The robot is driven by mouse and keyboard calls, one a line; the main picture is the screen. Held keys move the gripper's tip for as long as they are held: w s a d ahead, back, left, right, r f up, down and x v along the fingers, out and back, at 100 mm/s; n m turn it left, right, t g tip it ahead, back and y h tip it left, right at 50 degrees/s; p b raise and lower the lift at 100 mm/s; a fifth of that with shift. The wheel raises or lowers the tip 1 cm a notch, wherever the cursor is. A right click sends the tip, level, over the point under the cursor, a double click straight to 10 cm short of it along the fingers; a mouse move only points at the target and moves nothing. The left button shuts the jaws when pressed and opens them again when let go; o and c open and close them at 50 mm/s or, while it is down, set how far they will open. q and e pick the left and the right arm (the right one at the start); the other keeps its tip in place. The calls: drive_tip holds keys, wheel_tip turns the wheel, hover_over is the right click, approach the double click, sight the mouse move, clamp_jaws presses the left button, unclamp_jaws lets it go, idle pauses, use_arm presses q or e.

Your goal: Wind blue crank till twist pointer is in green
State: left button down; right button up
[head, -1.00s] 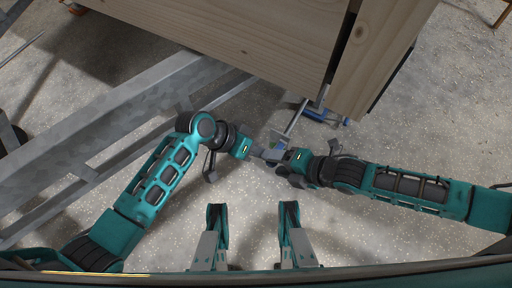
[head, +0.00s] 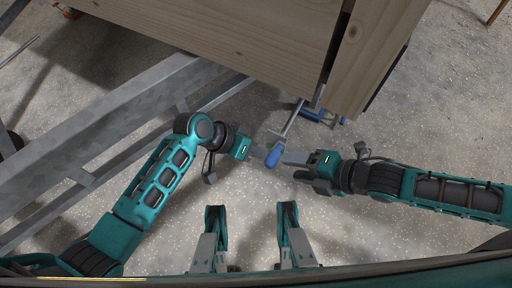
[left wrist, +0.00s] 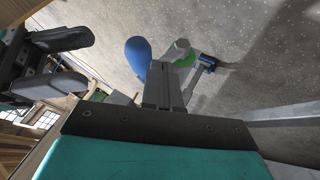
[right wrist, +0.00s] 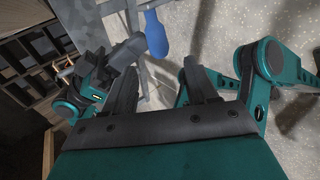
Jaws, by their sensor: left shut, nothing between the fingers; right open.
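The blue crank handle (head: 273,157) is on the near end of a grey rod (head: 291,118) running out from under the wooden body. My left gripper (head: 261,152) is shut and empty, close to the handle's left side; whether they touch is unclear. My right gripper (head: 290,168) is open and empty, just right of the handle. The blue handle also shows in the left wrist view (left wrist: 138,52), beside the shut left fingers, and in the right wrist view (right wrist: 156,36), beyond the open fingers. A green piece (left wrist: 184,54) shows near the rod. I cannot make out the twist pointer.
The wooden trailer body (head: 230,38) overhangs at the top. Grey metal frame beams (head: 95,125) lie along the left, near my left arm. A blue bracket (head: 314,114) sits under the wooden edge. The speckled floor (head: 410,125) is clear on the right.

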drive_tip(key=w+a+r+m+t, duration=0.2)
drive_tip(key=a+r+m+t, duration=0.3)
drive_tip(key=m, duration=0.9)
use_arm(q)
drive_tip(key=shift+s+d+r+p, duration=0.1)
drive_tip(key=shift+s+d+p, duration=0.25)
drive_tip(key=shift+p, duration=0.5)
use_arm(e)
drive_tip(key=d+m+h, duration=0.6)
drive_tip(key=d+m, duration=0.2)
drive_tip(key=m, duration=0.4)
drive_tip(key=shift+w+d+f, duration=0.2)
drive_tip(key=shift+w+d, duration=0.15)
drive_tip(key=shift+w, duration=0.05)
use_arm(q)
drive_tip(key=shift+w, duration=0.1)
drive_tip(key=p+v, duration=0.4)
drive_tip(key=v, duration=0.8)
drive_tip(key=shift+a+r+p, duration=0.3)
use_arm(e)
drive_tip(key=shift+r, duration=2.35)
